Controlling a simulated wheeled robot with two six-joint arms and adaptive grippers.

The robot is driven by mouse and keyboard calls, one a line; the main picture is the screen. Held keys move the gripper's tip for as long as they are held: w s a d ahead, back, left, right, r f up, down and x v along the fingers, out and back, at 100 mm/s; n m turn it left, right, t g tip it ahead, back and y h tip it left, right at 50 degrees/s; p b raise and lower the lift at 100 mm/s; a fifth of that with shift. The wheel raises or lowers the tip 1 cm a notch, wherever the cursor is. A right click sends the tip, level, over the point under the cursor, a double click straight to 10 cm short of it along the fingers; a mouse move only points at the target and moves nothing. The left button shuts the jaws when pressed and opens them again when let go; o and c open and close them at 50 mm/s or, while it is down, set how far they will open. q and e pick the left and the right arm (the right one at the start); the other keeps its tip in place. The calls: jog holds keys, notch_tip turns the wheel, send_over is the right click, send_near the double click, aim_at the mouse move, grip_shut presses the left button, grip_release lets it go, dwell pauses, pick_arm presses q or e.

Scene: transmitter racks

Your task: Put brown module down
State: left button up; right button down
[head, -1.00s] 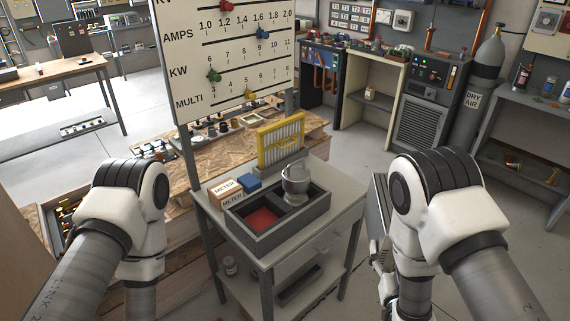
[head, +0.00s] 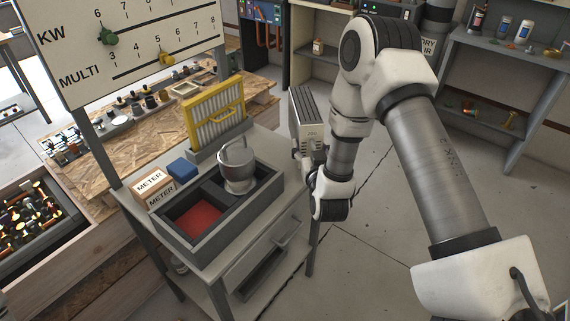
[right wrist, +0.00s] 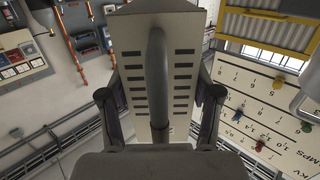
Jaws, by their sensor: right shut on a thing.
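My right gripper (head: 305,153) is shut on a tall beige-grey box module (head: 307,128) with a ribbed top, held upright beside the right side of the small grey table. In the right wrist view the module (right wrist: 184,90) fills the middle, with rows of dark slots and a grey bar handle (right wrist: 158,75) between the two fingers (right wrist: 158,110). I cannot tell that it is brown; it looks beige and grey. My left gripper is not in view.
The small grey table (head: 257,243) holds a dark divided tray (head: 190,250) with a red-lined compartment, a metal pot (head: 237,168), a yellow-framed rack (head: 213,110), METER boxes (head: 152,186) and a blue box (head: 183,170). A sign board (head: 130,45) stands behind. Floor is clear at right.

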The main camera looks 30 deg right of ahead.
jog(key=shift+d+f, duration=0.1)
jog(key=shift+f, duration=3.8)
jog(key=shift+c, duration=1.2)
grip_release()
jog(key=shift+r, duration=0.1)
